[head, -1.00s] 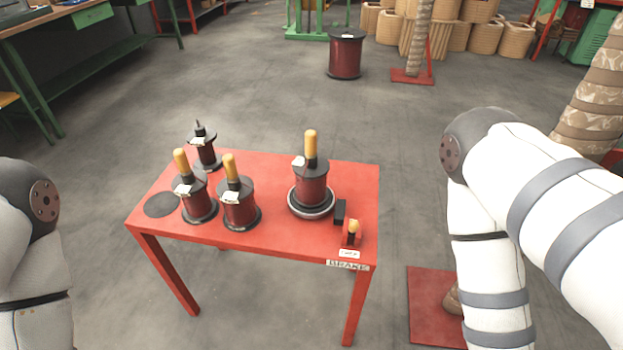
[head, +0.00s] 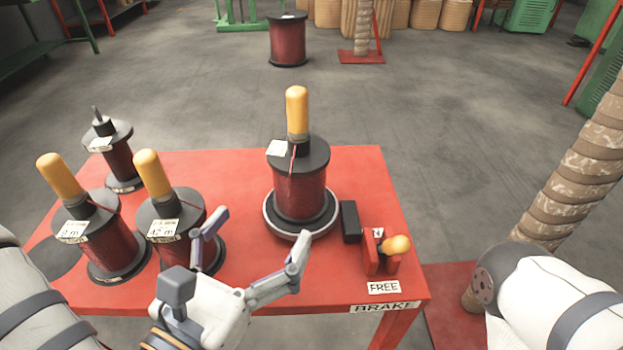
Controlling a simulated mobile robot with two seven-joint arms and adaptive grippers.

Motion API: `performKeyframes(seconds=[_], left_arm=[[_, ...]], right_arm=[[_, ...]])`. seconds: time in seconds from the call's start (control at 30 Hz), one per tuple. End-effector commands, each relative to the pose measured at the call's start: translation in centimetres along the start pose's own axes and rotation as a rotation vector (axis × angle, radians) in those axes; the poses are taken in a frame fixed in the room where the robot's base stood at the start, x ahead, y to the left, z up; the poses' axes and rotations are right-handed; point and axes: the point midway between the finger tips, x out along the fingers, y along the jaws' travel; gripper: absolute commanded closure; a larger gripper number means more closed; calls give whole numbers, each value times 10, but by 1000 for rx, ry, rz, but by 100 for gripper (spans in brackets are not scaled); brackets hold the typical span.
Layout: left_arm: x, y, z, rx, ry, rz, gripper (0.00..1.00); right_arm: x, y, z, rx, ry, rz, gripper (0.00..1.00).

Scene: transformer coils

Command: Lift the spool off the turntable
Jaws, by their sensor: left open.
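The spool (head: 299,190) is dark red with black flanges, a yellow-topped handle (head: 297,112) and a white tag. It stands upright on the round turntable (head: 272,226) with a pale rim, on the red table. My left gripper (head: 259,228) is open and empty in front of the spool, its two fingers spread and pointing up and away. The right fingertip is close to the turntable's front edge; I cannot tell whether they touch. The left fingertip covers part of another spool. My right gripper is out of view; only part of that arm shows at lower right.
Two yellow-handled spools (head: 104,240) (head: 172,215) and one with a bare spindle (head: 117,158) stand on the table's left side. A black block (head: 350,222) and a yellow-knobbed brake lever (head: 396,245) sit right of the turntable. Bare red table (head: 355,165) lies behind.

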Motion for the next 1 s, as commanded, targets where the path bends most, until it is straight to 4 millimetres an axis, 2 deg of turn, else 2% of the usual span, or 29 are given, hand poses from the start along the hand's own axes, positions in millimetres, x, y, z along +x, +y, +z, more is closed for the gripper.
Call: performKeyframes(seconds=[0.2,0.43,0.6,0.7,0.9,1.0], left_arm=[[44,1,5,-8,-14,4,12],[78,1,3,-7,-11,3,12],[110,2,0,-6,-7,3,12],[119,2,1,-8,-7,3,12],[120,2,1,-9,-5,4,12],[120,2,0,-9,-5,4,34]], right_arm=[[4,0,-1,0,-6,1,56],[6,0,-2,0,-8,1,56],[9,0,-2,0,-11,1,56],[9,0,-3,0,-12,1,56],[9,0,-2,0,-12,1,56],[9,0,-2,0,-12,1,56]])
